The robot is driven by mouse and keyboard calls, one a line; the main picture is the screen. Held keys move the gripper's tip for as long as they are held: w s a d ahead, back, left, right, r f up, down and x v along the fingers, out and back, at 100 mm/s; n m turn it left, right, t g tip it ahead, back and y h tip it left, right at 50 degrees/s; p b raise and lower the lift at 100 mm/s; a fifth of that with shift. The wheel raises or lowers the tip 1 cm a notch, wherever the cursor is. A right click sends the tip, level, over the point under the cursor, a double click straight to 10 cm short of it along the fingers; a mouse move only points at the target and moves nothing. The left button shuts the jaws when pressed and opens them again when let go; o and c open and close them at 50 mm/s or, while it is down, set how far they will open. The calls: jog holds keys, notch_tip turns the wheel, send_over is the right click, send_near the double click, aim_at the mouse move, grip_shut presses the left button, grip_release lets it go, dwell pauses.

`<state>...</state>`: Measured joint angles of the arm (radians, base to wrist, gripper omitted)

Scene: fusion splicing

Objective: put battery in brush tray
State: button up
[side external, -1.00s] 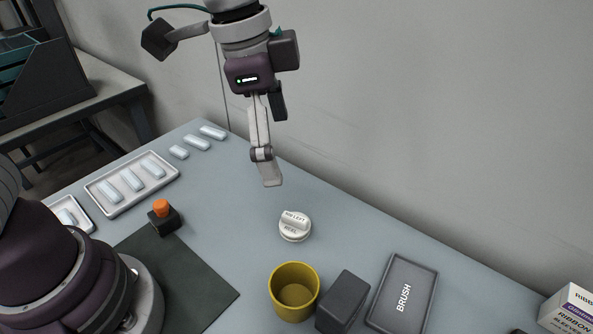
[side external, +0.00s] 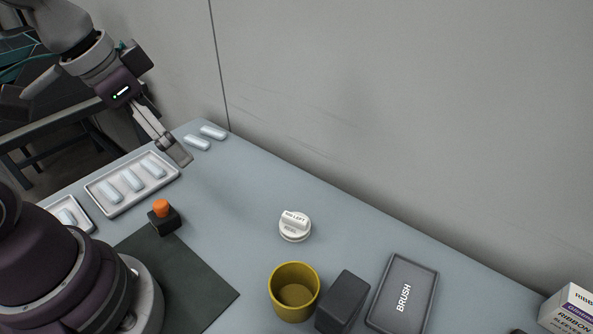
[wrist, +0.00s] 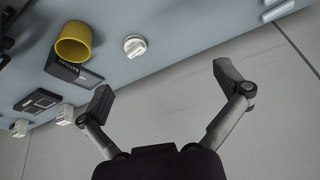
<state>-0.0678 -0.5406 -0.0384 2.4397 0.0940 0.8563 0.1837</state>
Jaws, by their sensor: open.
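The brush tray (side external: 402,292) is a flat dark grey tray with a raised rim, marked BRUSH, at the lower right of the side view. A dark grey block (side external: 342,302), which looks like the battery, stands between the tray and a yellow cup (side external: 294,291); it is outside the tray. My gripper (side external: 180,155) is at the upper left, near the far end of the table, far from the block and tray. In the wrist view my gripper (wrist: 165,88) has its fingers wide apart with nothing between them.
A white tray (side external: 132,203) with several pale sleeves lies at the left, with loose sleeves (side external: 197,142) behind. A black block with an orange knob (side external: 162,216) stands by the dark mat (side external: 190,280). A ribbon box (side external: 570,310) is far right.

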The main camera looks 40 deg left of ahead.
notch_tip(320, 180, down, 5)
jog(key=w+d+m+g+h, duration=0.2)
jog(key=d+m+g, duration=0.1)
jog(key=m, duration=0.3)
jog(key=m+g+h, duration=0.3)
jog(key=m+h, duration=0.5)
send_near(331, 286)
jog(key=a+f, duration=0.1)
jog(key=s+a+f, duration=0.2)
jog(key=f, duration=0.1)
jog(key=shift+f, duration=0.15)
jog(key=d+h, duration=0.1)
jog(key=w+d+m+t+h, duration=0.1)
jog(key=h, duration=0.1)
jog(key=shift+d+f, duration=0.1)
jog(key=shift+w+d+t+h, duration=0.15)
jog(key=shift+d+t+h, duration=0.15)
jog(key=shift+h, duration=0.2)
jog(key=x, duration=1)
jog(key=shift+s+d+r, duration=0.2)
jog(key=shift+d+r, duration=0.05)
jog(key=shift+r, duration=0.05)
jog(key=shift+c, duration=0.4)
jog(key=c, duration=1.2)
